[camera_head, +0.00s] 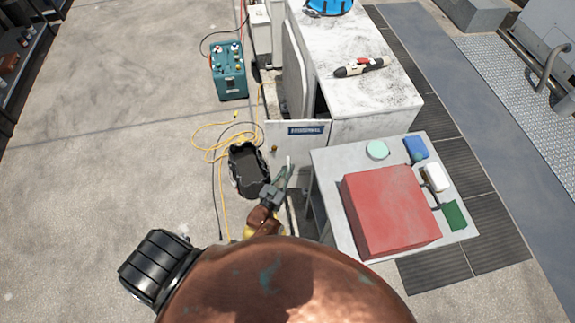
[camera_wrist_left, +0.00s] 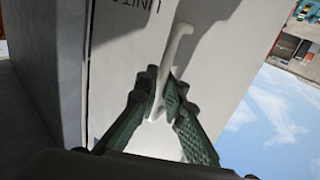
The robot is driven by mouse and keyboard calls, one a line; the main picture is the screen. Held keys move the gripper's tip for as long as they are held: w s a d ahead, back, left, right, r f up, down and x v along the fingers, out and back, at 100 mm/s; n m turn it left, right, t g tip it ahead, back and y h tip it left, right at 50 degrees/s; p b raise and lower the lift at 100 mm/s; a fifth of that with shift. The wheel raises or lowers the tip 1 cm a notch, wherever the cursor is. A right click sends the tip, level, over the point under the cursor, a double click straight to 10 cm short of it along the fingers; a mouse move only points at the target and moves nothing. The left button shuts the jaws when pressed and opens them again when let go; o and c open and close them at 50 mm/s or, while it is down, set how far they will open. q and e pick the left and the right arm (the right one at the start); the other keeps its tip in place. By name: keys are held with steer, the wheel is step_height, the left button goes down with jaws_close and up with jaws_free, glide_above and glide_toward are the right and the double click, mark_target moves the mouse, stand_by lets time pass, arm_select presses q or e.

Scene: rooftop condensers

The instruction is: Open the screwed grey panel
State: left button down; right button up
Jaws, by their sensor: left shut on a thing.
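The grey panel (camera_head: 285,136) with a blue label stands out from the left front of the white condenser cabinet (camera_head: 372,128), with a dark gap behind it. In the left wrist view, the panel (camera_wrist_left: 120,90) fills the middle, with dark lettering and a pale curved handle (camera_wrist_left: 178,48). My left gripper (camera_head: 285,176) is in front of the panel. Its green fingers (camera_wrist_left: 162,93) are closed on the handle from both sides. A screwdriver-like power tool (camera_head: 360,67) lies on the cabinet top. I cannot make out any screws. My right gripper is not in view.
A table (camera_head: 325,170) with a red box (camera_head: 390,210) and small items stands close right of the gripper. A black open bag (camera_head: 247,168) and yellow hoses (camera_head: 210,150) lie left of it. A teal machine (camera_head: 229,80) stands farther back. The floor at left is clear.

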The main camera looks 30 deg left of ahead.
arm_select(q)
steer(key=shift+s, duration=0.2)
stand_by(0.3)
steer(key=c, duration=2.4)
jaws_free()
steer(key=s, duration=1.2)
steer(key=shift+d, duration=0.15)
